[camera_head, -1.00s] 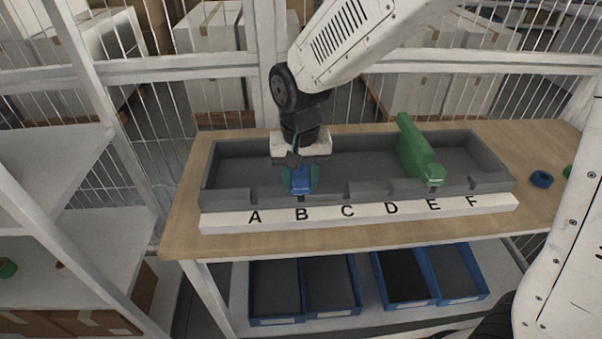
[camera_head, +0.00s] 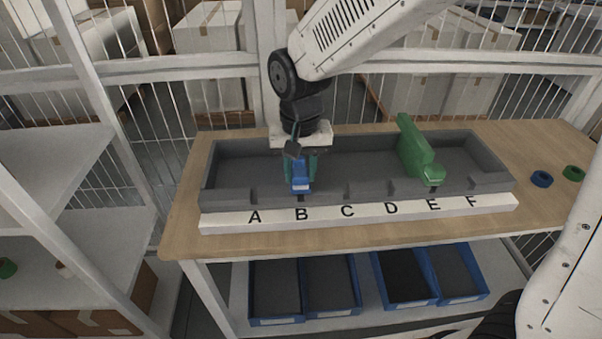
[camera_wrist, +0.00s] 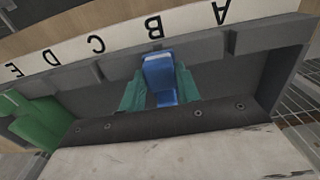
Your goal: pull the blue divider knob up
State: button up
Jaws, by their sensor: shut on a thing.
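The blue divider knob (camera_head: 300,186) is at slot B, at the front wall of the grey tray (camera_head: 345,192). My gripper (camera_head: 300,178) comes down from above and is shut on the knob, with one green finger on each side. In the wrist view the blue knob (camera_wrist: 160,74) sits between the two green fingers (camera_wrist: 160,92), below the letter B. Most of the blue divider behind the knob is hidden by my gripper. I cannot tell how far it stands above its slot.
A green divider (camera_head: 416,152) stands in the tray at slot E. A white strip (camera_head: 360,215) with letters A to F runs along the tray's front. A blue ring (camera_head: 542,179) and a green ring (camera_head: 573,173) lie on the table at right. Blue bins (camera_head: 304,285) stand below.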

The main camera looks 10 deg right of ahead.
aim_at(300, 172)
jog(key=shift+r, duration=0.35)
dwell(0.3)
jog(key=o, duration=0.8)
notch_tip(300, 172, up, 9)
dwell(0.6)
dwell(0.4)
